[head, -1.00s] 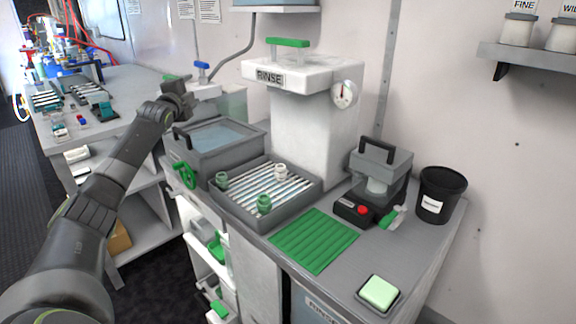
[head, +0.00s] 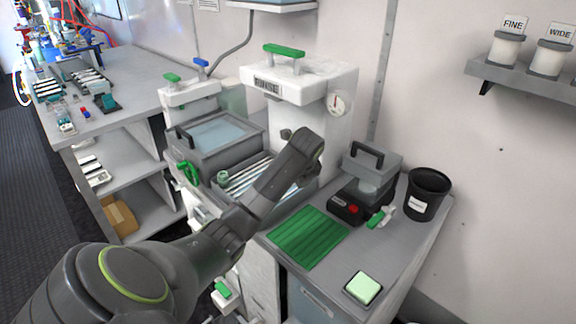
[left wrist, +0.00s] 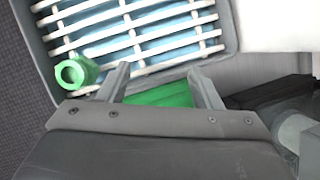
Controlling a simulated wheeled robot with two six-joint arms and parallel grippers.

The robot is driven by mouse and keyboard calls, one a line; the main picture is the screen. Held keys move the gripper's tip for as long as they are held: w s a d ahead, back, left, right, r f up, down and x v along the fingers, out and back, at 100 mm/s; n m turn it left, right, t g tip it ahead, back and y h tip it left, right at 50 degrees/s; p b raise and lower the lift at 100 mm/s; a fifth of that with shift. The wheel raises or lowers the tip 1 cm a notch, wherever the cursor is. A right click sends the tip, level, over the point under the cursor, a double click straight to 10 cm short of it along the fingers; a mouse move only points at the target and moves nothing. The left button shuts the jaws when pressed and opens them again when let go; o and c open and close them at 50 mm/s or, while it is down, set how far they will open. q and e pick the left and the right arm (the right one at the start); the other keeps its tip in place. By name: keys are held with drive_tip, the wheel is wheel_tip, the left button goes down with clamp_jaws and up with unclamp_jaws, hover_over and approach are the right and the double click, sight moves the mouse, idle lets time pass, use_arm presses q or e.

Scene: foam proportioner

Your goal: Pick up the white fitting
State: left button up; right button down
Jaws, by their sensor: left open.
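The white fitting is not visible now. In the head view my left forearm and wrist cover much of the slatted tray (head: 212,190), where it stood earlier. A grey-green fitting (head: 222,178) shows at the tray's left end. In the left wrist view a bright green ring-shaped fitting (left wrist: 77,72) sits on the white slats near the tray's edge. My left gripper (left wrist: 159,70) is open, with nothing between its fingers. The green fitting lies left of the fingers and apart from them. The gripper's fingers are hidden in the head view. My right gripper is out of view.
A green ribbed mat (head: 307,238) lies right of the tray, and a pale green pad (head: 363,287) lies near the front. The white rinse column (head: 308,95) rises behind the tray. A grey press-like device (head: 368,180) and a black bucket (head: 427,194) stand to the right.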

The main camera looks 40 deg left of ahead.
use_arm(q)
drive_tip(key=shift+s+d, duration=0.15)
drive_tip(key=w+a, duration=0.1)
drive_tip(key=a, duration=0.2)
drive_tip(key=w+a, duration=0.3)
drive_tip(key=a, duration=0.2)
drive_tip(key=shift+w+a+p, duration=0.25)
drive_tip(key=shift+a+p, duration=0.05)
drive_tip(key=shift+p, duration=0.1)
drive_tip(key=shift+w+a, duration=0.25)
drive_tip(key=shift+a, duration=0.2)
drive_tip(key=shift+w+a, duration=0.2)
drive_tip(key=shift+a, duration=0.25)
drive_tip(key=shift+x, duration=1)
drive_tip(key=shift+w+a+f, duration=0.1)
drive_tip(key=shift+a+f, duration=0.05)
drive_tip(key=shift+f, duration=0.45)
drive_tip(key=c, duration=1.1)
drive_tip(key=shift+r, duration=0.1)
drive_tip(key=shift+c, duration=0.2)
